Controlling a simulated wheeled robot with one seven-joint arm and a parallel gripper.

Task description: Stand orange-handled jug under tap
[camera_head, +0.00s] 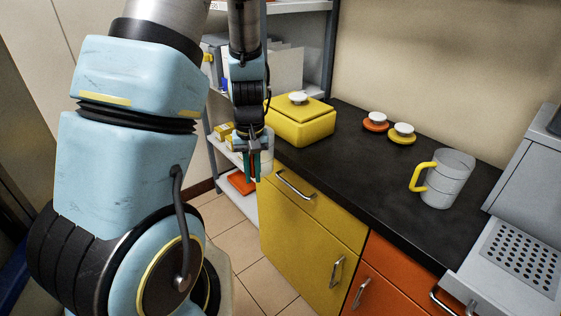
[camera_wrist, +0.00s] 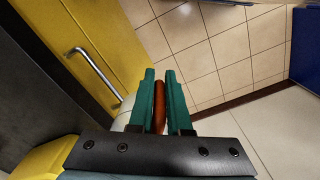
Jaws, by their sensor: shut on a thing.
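My gripper (camera_head: 253,166) hangs beyond the left end of the black counter, pointing down. In the wrist view its green fingers (camera_wrist: 160,74) are closed on an upright orange handle (camera_wrist: 160,108). A pale strip of the orange-handled jug's body (camera_wrist: 124,114) shows left of the fingers. No tap spout is in view. A grey machine with a perforated drip grille (camera_head: 520,259) stands at the right edge.
A yellow-handled jug (camera_head: 447,180) stands on the black counter (camera_head: 340,170) near the machine. A yellow lidded box (camera_head: 302,125) sits at the counter's left end. An orange lid (camera_head: 375,122) and a yellow lid (camera_head: 402,134) lie near the wall. Shelves stand behind my gripper.

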